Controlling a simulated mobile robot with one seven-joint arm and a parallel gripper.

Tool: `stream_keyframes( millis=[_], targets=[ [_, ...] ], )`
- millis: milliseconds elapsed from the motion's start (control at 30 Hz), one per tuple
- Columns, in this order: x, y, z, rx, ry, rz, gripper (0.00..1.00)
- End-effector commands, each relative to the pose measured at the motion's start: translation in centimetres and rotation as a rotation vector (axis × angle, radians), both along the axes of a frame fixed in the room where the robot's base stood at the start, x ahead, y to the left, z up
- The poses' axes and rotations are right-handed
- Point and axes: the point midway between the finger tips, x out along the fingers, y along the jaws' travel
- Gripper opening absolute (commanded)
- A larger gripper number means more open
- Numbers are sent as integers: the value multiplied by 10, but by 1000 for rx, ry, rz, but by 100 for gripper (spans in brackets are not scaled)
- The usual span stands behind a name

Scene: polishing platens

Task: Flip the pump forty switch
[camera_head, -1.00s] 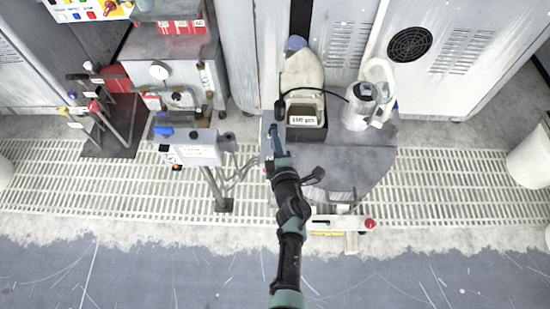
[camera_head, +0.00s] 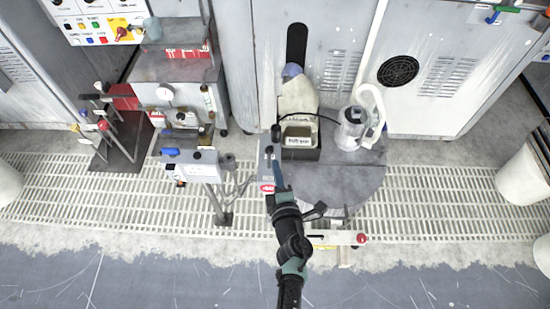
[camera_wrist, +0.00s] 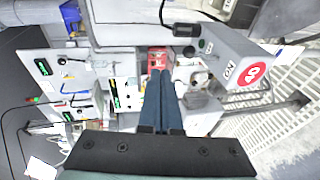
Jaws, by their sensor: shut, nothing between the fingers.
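A grey box with a red disc marked 40 (camera_wrist: 251,74) and an ON label (camera_wrist: 230,69) stands right of my gripper in the wrist view. A black knob on a thin dark stalk (camera_wrist: 187,30) lies at its upper left end. I cannot tell the switch's position. In the head view the box's red label (camera_head: 267,188) shows just left of my gripper (camera_head: 277,162), with the box partly hidden by it. In the wrist view my gripper (camera_wrist: 160,75) has its blue fingers together, empty, left of the box. I cannot tell whether they touch anything.
A grey round-ended table (camera_head: 350,182) right of my gripper bears a labelled black tray (camera_head: 300,152) and a clear jug (camera_head: 352,128). A control box on a post (camera_head: 200,168) and levers (camera_head: 103,125) stand left. The grating (camera_head: 450,200) at right is mostly clear.

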Motion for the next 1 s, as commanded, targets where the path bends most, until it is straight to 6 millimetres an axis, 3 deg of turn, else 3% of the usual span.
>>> stream_keyframes(
  millis=[100,300,1000],
  targets=[
    [-14,-4,16,0,1,-3,0],
    [-26,-7,24,0,1,-1,0],
    [-26,-8,27,1,-5,-3,0]
  ],
)
